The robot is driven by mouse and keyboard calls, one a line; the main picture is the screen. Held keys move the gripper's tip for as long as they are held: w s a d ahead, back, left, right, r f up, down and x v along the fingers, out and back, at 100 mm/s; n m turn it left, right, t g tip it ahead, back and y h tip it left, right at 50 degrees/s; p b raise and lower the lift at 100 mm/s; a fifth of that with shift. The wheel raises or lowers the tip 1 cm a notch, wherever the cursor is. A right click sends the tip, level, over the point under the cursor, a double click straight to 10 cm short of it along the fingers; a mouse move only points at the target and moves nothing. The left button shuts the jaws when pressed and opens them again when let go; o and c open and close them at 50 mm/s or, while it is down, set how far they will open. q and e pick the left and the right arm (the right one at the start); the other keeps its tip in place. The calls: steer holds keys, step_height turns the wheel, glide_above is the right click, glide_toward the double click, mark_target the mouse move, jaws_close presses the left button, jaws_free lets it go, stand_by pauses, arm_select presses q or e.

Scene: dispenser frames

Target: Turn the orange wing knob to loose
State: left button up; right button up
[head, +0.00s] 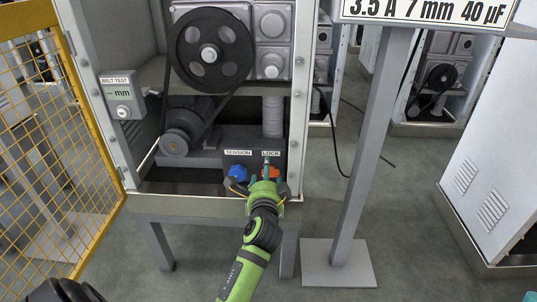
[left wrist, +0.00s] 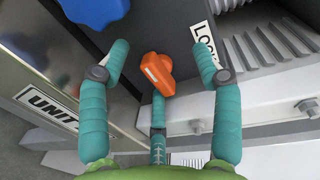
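The orange wing knob (head: 271,173) sits under the LOCK label (head: 271,154) at the cabinet's lower front, partly hidden by my gripper in the head view. In the left wrist view the orange knob (left wrist: 157,72) shows a pale mark on its wing. My left gripper (head: 262,185) has a green palm and teal fingers. In the left wrist view its fingers (left wrist: 160,62) are spread apart around the knob, with visible gaps to the two side fingers. I cannot tell whether the lower finger touches it. A teal bit at the head view's bottom right edge may be my right gripper (head: 531,297).
A blue knob (head: 238,172) under the TENSION label is close on the left. Above are a belt, a large pulley (head: 214,50) and a motor (head: 183,132). A BELT TEST gauge (head: 122,95) reads "-- mm". A sign post (head: 370,150) and yellow mesh fence (head: 50,160) flank the cabinet.

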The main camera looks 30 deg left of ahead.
mark_target(269, 150)
arm_select(q)
steer(key=shift+t, duration=0.8)
steer(key=r, duration=0.8)
steer(key=shift+w+d+r, duration=0.15)
steer(key=shift+w+d, duration=0.05)
steer(key=shift+d, duration=0.1)
steer(key=shift+s+d+r, duration=0.1)
steer(key=shift+d+r, duration=0.05)
steer(key=shift+r, duration=0.1)
steer(key=shift+f, duration=0.1)
